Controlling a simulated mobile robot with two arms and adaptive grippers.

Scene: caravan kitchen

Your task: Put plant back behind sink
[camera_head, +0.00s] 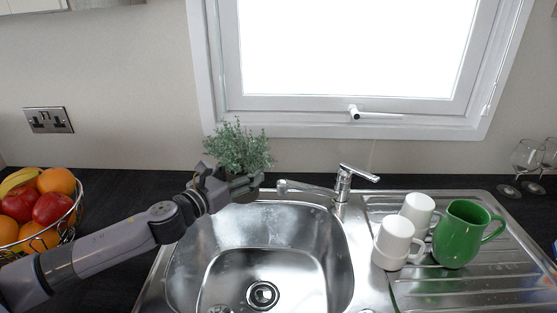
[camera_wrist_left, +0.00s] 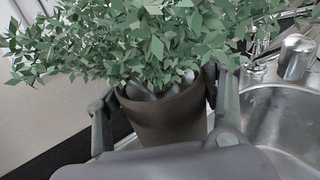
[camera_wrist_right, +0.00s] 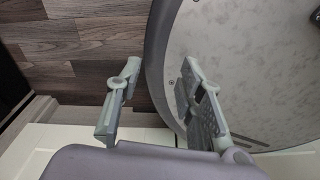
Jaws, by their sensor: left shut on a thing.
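The plant (camera_head: 238,147) has bushy green leaves and a dark brown pot. In the head view it is at the back left corner of the sink (camera_head: 262,240), near the wall below the window. My left gripper (camera_head: 228,187) is shut on the pot, and its fingers hide much of it. In the left wrist view the pot (camera_wrist_left: 165,115) sits upright between the two fingers, with the leaves above it. I cannot tell whether the pot touches the counter. My right gripper (camera_wrist_right: 160,90) shows only in the right wrist view, open and empty, low above the floor.
The tap (camera_head: 343,186) stands right of the plant. Two white mugs (camera_head: 394,243) and a green jug (camera_head: 463,234) stand on the drainer. A fruit basket (camera_head: 42,212) is at the left, and wine glasses (camera_head: 524,160) at the right. Dark counter left of the plant is clear.

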